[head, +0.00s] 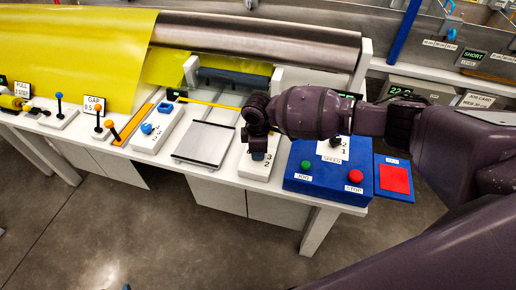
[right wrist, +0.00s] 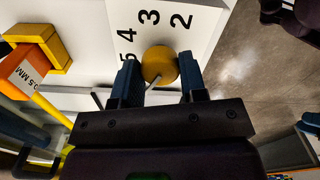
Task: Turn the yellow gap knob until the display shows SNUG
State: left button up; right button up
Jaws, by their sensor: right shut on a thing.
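The yellow gap knob (right wrist: 159,64) shows in the right wrist view, on a white dial plate (right wrist: 170,38) with black numbers including 2, 3 and 4. My right gripper (right wrist: 160,82) is shut on the knob, one blue fingertip on each side. A thin pale pointer shows on the knob's near side. In the head view my right gripper (head: 257,146) comes down onto the dial plate (head: 255,169) and hides the knob. A small dark display with green marks (head: 346,95) is mostly hidden behind my right arm, and I cannot read it. My left gripper is not in view.
Right of the dial stands a blue box (head: 300,184) with a green button (head: 306,164) and a red button (head: 355,176). A metal plate (head: 205,146) lies to the left. A steel roller (head: 270,36) and yellow sheet (head: 90,45) are behind.

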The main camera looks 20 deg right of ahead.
dwell(0.3)
jog(key=o, duration=0.9)
jog(key=shift+o, duration=0.2)
jog(key=shift+r, duration=0.1)
jog(key=shift+r, duration=0.35)
notch_tip(320, 180, up, 10)
jog(key=p, duration=0.1)
jog(key=shift+p, duration=0.3)
